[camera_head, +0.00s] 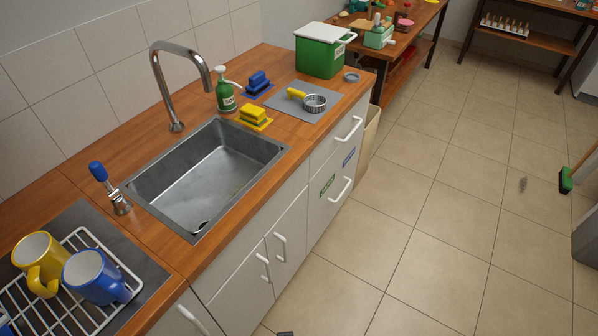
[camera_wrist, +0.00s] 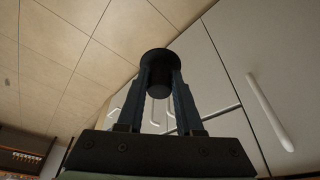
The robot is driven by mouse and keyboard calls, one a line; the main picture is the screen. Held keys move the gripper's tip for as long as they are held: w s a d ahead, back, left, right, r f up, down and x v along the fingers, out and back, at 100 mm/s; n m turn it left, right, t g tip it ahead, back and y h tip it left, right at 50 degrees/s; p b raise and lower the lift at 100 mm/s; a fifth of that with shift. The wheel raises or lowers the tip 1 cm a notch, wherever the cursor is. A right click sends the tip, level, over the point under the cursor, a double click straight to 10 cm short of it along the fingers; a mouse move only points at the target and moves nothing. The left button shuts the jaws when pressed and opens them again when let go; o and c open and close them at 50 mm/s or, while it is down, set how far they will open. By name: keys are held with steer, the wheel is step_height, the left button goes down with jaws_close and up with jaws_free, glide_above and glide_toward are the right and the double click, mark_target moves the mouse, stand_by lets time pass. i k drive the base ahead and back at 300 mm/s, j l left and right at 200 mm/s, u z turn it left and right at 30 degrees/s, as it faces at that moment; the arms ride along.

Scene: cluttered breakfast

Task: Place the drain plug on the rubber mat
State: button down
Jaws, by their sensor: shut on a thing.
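My gripper (camera_wrist: 160,85) is shut on a dark round piece with a wider flange, which looks like the drain plug (camera_wrist: 160,58). The plug is held between the two fingertips, in front of the white cabinet fronts and above the tiled floor. A flat grey mat (camera_head: 287,107), which looks like the rubber mat, lies on the wooden counter right of the sink. A metal strainer (camera_head: 315,102) with a yellow handle lies on it. In the head view only a small dark bit shows at the bottom edge, and I cannot tell what it is.
The sink (camera_head: 200,180) is empty, with a tall tap (camera_head: 180,75). Near the mat stand a yellow sponge (camera_head: 253,113), a blue sponge (camera_head: 258,82), a green soap bottle (camera_head: 225,95), a green box (camera_head: 320,55) and a small grey disc (camera_head: 351,77). A dish rack (camera_head: 75,285) holds mugs.

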mark_target(306, 88)
steer(key=i+l+u, duration=0.25)
steer(key=i+l, duration=0.45)
steer(key=l, duration=0.15)
